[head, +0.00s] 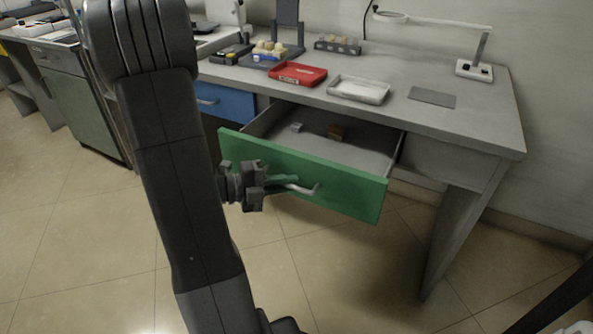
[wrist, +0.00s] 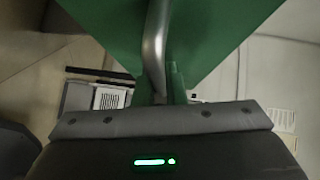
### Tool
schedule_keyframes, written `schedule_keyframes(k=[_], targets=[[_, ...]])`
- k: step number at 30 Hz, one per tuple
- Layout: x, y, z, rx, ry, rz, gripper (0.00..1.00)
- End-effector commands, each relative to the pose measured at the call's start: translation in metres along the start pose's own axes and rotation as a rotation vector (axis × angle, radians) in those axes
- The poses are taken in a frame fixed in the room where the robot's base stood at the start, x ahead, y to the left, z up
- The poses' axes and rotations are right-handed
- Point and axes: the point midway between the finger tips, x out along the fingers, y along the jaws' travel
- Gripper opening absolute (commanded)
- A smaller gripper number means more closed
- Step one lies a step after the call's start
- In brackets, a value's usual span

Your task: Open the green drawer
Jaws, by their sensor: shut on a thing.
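The green drawer (head: 340,189) is pulled well out from under the grey table in the head view. Its inside shows, with a small grey block (head: 297,127) and a brown block (head: 337,132) lying in it. My gripper (head: 281,181) is at the drawer front and is shut on the curved metal handle (head: 303,188). In the wrist view the handle (wrist: 153,50) runs down from the green front (wrist: 215,35) to my gripper (wrist: 162,90). The exact contact of the fingers on the handle is partly hidden.
A blue drawer (head: 224,102) to the left is shut. On the table (head: 440,125) are a red tray (head: 298,74), a white tray (head: 359,90), a grey plate (head: 432,97) and a lamp (head: 474,68). The tiled floor in front of the drawer is clear.

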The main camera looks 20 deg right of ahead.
Motion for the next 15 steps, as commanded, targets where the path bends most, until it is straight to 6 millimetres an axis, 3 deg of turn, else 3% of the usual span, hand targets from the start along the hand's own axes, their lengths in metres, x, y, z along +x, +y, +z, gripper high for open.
schedule_keyframes(k=[6,15], targets=[[-0.026,0.008,-0.025,-0.001,-0.003,0.001,0.0],[-0.039,0.012,-0.039,0.0,0.0,0.0,0.0]])
